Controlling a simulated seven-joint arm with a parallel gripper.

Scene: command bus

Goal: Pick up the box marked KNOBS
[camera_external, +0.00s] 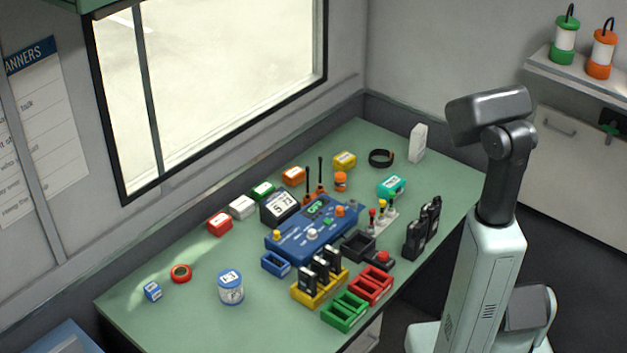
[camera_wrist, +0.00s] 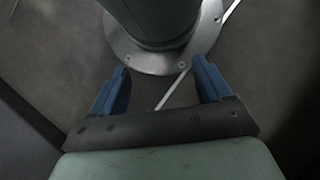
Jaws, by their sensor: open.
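Several small labelled boxes lie on the green table: red (camera_external: 219,224), white (camera_external: 242,207), green (camera_external: 262,190), orange (camera_external: 293,175), yellow (camera_external: 344,160), teal (camera_external: 391,187) and blue (camera_external: 153,291). Their lettering is too small to read, so I cannot tell which is marked KNOBS. My gripper (camera_wrist: 160,66) shows two blue fingers standing wide apart in the wrist view, open and with nothing between them. It points down at my own round base and the floor. In the outside view my arm is folded up at the right, off the table, and the fingers cannot be made out.
A blue control box (camera_external: 312,234) with knobs and antennas fills the table's middle. Black radios stand in a yellow rack (camera_external: 320,287) and at the right edge (camera_external: 422,229). Red (camera_external: 371,286) and green (camera_external: 345,312) trays line the front.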

